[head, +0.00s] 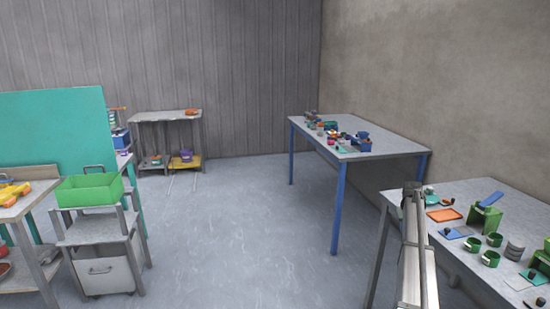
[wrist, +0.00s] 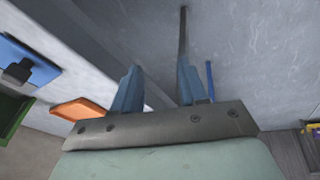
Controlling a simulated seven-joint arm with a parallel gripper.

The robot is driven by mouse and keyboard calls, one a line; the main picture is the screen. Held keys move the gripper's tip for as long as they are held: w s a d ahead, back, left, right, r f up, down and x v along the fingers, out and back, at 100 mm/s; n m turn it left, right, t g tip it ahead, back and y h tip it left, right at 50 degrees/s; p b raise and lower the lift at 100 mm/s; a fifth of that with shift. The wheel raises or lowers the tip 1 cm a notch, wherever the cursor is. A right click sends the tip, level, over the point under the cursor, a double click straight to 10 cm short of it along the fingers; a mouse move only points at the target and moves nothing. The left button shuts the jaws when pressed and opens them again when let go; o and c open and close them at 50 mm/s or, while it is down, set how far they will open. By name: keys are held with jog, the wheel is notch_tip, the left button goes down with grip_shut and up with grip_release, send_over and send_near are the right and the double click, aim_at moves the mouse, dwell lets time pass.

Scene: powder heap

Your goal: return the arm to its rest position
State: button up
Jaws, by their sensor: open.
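My gripper (wrist: 160,77) shows in the wrist view with its two blue fingers apart and nothing between them. It is over the edge of the right-hand table, with floor behind the fingers. In the head view a part of my arm rises in front of that grey table (head: 384,194) at the lower right. I cannot make out the fingers in that view.
The right-hand table holds an orange tray (head: 444,215), also in the wrist view (wrist: 80,108), a blue plate (head: 452,233), and several green containers. A blue-legged table (head: 400,152) stands behind. A green bin (head: 90,189) is at left. The middle floor is clear.

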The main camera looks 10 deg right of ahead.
jog(key=s+a+f+n+g+y, duration=0.1)
jog(key=s+a+f, duration=0.1)
jog(key=a+f, duration=0.7)
jog(key=s+a+f, duration=0.2)
jog(key=a+f, duration=0.8)
jog(key=s+a+f+n+g+y, duration=0.1)
jog(key=s+a+f, duration=0.6)
jog(key=a+f, duration=0.15)
jog(key=s+a+f+g+y, duration=0.1)
jog(key=s+a+f+g, duration=0.1)
jog(key=s+a+f, duration=0.65)
jog(key=s+a+f+n+g, duration=0.1)
jog(key=s+a+f, duration=0.3)
jog(key=s+a, duration=0.45)
jog(key=s+a+f+g, duration=0.1)
jog(key=s+a+f, duration=0.2)
jog(key=s+a, duration=0.5)
jog(key=s+a+g, duration=0.1)
jog(key=s+a, duration=0.2)
jog(key=s, duration=0.7)
jog(key=s+a+f+n+g, duration=0.1)
jog(key=s+a+g, duration=0.1)
jog(key=s, duration=0.9)
jog(key=shift+s+a, duration=0.2)
jog(key=shift+a, duration=0.2)
